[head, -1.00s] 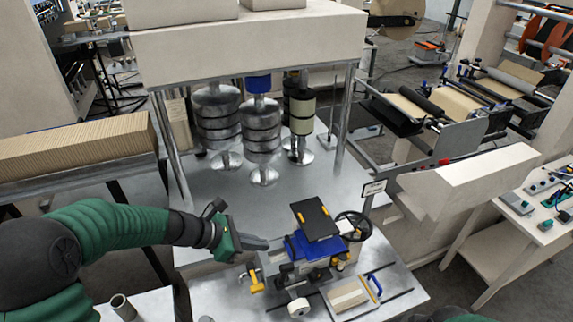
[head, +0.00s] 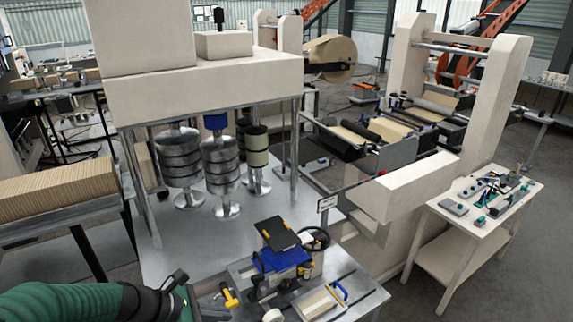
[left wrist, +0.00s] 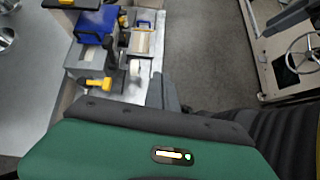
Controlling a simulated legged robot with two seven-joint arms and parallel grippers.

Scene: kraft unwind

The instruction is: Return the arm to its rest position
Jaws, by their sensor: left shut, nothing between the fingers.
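My left arm comes in at the lower left of the head view. My left gripper (head: 214,308) is low in that view, partly cut off by the bottom edge, shut and empty. It is just left of the blue bench machine (head: 280,260) and apart from it as far as I can see. In the left wrist view the dark fingers (left wrist: 165,95) show together, with the blue machine (left wrist: 95,27) and a yellow handle (left wrist: 97,84) beyond. My right gripper is out of view.
The machine stands on a metal bench (head: 352,291). Behind it, a cream press (head: 210,85) with metal rollers stands on posts. A side table (head: 470,230) with small tools is at the right. A corrugated stack (head: 55,190) lies at the left. Grey floor shows between them.

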